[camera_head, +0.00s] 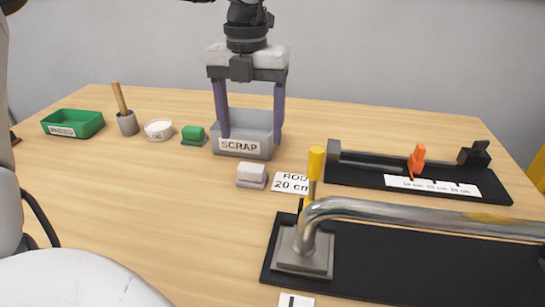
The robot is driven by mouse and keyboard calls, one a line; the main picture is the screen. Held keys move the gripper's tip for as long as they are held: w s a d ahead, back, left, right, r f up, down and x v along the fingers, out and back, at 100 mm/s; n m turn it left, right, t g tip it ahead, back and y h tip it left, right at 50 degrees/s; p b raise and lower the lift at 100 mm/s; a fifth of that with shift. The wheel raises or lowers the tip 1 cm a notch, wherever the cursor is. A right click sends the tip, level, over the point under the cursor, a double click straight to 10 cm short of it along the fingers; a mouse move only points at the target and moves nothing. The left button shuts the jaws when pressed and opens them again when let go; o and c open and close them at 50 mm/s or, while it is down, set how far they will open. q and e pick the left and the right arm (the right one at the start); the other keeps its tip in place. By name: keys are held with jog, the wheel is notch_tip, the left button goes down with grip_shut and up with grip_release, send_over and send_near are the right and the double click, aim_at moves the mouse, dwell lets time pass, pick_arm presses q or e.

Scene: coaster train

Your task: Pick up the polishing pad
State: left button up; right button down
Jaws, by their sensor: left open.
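Two small pad-like blocks lie on the table: a white block on a grey base (252,175) in front of the SCRAP bin, and a green block (194,135) to the bin's left. I cannot tell for sure which is the polishing pad. My left gripper (250,127) points down with its two purple fingers wide apart and empty. Its fingers overlap the grey SCRAP bin (246,146) in the picture, above and behind the white block. Neither block is touched. My right gripper is out of view.
A green tray (85,125), a cup with a wooden handle (127,123) and a round white tin (158,130) stand at left. A black gauge with an orange slider (417,162) and a bent metal tube (420,213) over a black mat fill the right.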

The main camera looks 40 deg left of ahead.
aim_at(251, 166)
pick_arm(q)
jog(key=f, duration=0.4)
jog(key=shift+s+f, duration=0.3)
jog(key=shift+s, duration=0.1)
notch_tip(251, 166, down, 5)
jog(key=shift+w+f, duration=0.1)
jog(key=shift+w, duration=0.05)
jog(key=shift+c, duration=0.2)
jog(key=c, duration=1.1)
